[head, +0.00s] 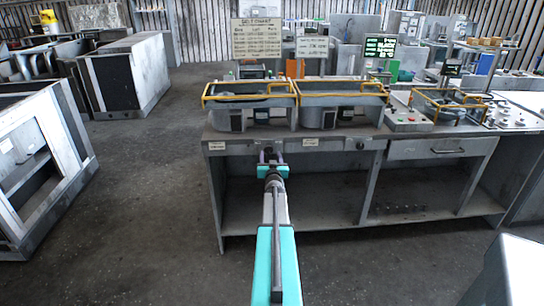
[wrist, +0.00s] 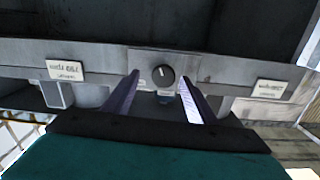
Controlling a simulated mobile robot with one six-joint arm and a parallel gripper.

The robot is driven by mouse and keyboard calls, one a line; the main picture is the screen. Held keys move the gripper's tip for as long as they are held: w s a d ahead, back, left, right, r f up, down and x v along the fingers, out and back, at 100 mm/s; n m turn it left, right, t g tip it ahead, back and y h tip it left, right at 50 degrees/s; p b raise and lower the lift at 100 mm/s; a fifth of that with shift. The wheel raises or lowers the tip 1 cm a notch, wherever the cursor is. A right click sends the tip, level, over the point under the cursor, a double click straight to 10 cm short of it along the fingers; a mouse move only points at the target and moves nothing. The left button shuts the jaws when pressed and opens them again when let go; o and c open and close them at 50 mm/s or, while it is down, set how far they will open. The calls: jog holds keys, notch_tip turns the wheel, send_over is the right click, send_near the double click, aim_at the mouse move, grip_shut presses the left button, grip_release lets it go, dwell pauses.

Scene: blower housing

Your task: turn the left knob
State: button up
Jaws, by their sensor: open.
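The left knob (wrist: 163,76) is a round dark knob on a grey plate in the bench front. A short white mark on it points nearly straight up in the wrist view. My gripper (wrist: 159,79) is open and empty. Its two fingers point at the bench front, one on each side of the knob in the picture, with gaps to both. I cannot tell how far the fingertips are from it in depth. In the head view my gripper (head: 270,155) is at the bench's front edge and hides this knob. Another dark knob (head: 360,145) shows farther right.
White label plates sit left (wrist: 65,70) and right (wrist: 270,90) of the knob. The bench (head: 225,165) has an open lower shelf and a drawer handle (head: 448,151) at right. Yellow-railed housings (head: 340,105) stand on top.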

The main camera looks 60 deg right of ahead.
jog(key=b+v, duration=0.2)
jog(key=v, duration=1.2)
jog(key=shift+s+f, duration=0.25)
dwell(1.5)
jog(key=shift+s, duration=0.1)
dwell(0.7)
jog(key=p+v, duration=0.3)
jog(key=v, duration=0.2)
jog(key=shift+s+a+r, duration=0.15)
jog(key=shift+a, duration=0.1)
jog(key=p+v, duration=0.1)
jog(key=p, duration=0.3)
jog(key=shift+s+a+p, duration=0.2)
jog(key=shift+a+p, duration=0.1)
jog(key=shift+p, duration=0.05)
